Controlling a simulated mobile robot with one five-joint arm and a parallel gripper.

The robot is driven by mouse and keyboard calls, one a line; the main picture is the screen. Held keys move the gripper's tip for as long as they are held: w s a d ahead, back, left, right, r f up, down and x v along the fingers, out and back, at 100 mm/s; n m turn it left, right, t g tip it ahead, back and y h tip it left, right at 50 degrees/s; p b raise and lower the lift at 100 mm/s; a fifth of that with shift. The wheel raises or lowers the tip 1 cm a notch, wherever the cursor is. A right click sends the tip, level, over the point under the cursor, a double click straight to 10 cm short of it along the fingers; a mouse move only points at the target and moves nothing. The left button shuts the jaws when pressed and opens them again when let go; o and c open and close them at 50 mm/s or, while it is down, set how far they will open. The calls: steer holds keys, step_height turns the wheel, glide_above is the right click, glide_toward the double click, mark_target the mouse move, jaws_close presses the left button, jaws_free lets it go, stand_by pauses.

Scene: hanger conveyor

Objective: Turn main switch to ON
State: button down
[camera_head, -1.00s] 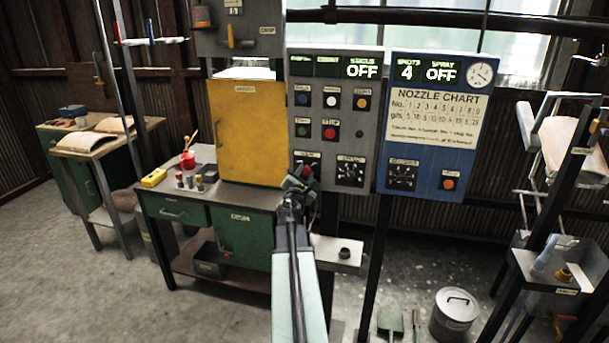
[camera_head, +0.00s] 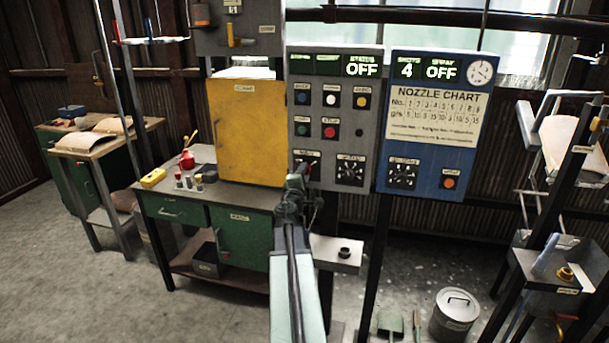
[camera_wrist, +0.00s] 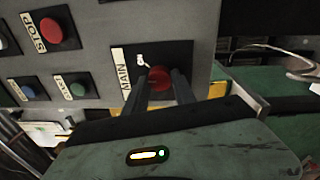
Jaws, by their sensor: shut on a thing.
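The main switch (camera_wrist: 160,77) is a red knob on a dark plate beside a label reading MAIN in the wrist view. My gripper (camera_wrist: 166,84) has its two dark fingers on either side of the knob and is shut on it. In the head view my gripper (camera_head: 297,180) reaches the lower left of the grey control panel (camera_head: 345,128) and hides most of the switch. The status display (camera_head: 362,69) on the panel reads OFF.
A blue panel (camera_head: 455,180) with a nozzle chart stands to the right. A yellow cabinet (camera_head: 250,130) is on the green workbench (camera_head: 238,235) to the left. Red STOP button (camera_wrist: 51,33) and other buttons lie near the switch. A metal can (camera_head: 455,310) stands on the floor.

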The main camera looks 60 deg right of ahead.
steer(key=shift+a+m+g, duration=0.1)
steer(key=shift+m+g, duration=0.2)
steer(key=shift+m, duration=4.1)
steer(key=c, duration=1)
jaws_free()
steer(key=shift+h, duration=0.3)
steer(key=shift+c, duration=0.2)
steer(key=v, duration=0.7)
steer(key=shift+a+b, duration=0.4)
steer(key=shift+b, duration=0.05)
